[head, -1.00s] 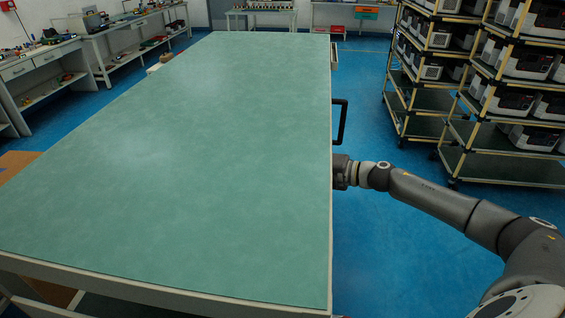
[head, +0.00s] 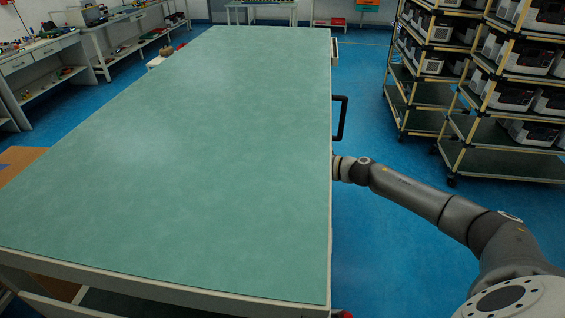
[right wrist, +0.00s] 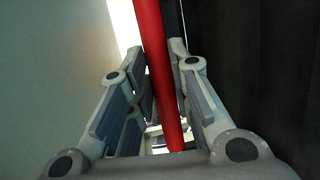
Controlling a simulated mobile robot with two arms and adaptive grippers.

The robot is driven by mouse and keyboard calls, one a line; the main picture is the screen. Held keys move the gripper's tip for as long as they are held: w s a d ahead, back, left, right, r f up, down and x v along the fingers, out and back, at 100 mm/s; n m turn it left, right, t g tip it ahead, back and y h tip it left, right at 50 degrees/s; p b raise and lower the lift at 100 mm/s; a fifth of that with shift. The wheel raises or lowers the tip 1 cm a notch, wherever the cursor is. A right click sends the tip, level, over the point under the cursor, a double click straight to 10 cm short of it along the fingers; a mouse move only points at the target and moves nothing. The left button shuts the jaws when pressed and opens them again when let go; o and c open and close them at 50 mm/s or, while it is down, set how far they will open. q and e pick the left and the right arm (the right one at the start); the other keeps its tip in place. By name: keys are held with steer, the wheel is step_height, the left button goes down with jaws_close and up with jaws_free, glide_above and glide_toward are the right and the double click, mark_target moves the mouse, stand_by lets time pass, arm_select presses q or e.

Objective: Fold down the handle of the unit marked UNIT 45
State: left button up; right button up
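In the right wrist view, a red bar (right wrist: 160,70) runs between the two fingers of my right gripper (right wrist: 158,52). The fingers stand apart on either side of it, and I see no clear grip on it. Whether this bar is the handle of UNIT 45 cannot be told, as no unit label is readable. In the head view, my right arm comes in from the right and its gripper is hidden behind the right edge of the table (head: 180,140). My left gripper is not in view.
A black bar-shaped handle (head: 342,118) stands at the table's right edge. Racks (head: 505,160) with several grey units stand at the right. Workbenches (head: 40,48) line the left wall. The tabletop is bare, and blue floor (head: 385,240) is open between table and racks.

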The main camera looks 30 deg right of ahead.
jaws_close()
steer(key=shift+o, duration=0.7)
jaws_free()
steer(key=shift+c, duration=1)
steer(key=shift+s+d+f, duration=0.25)
steer(key=shift+s+d, duration=0.05)
steer(key=shift+d, duration=0.05)
steer(key=shift+s+d+b, duration=0.25)
steer(key=shift+b, duration=0.05)
steer(key=shift+o, duration=1.3)
steer(key=shift+c, duration=0.2)
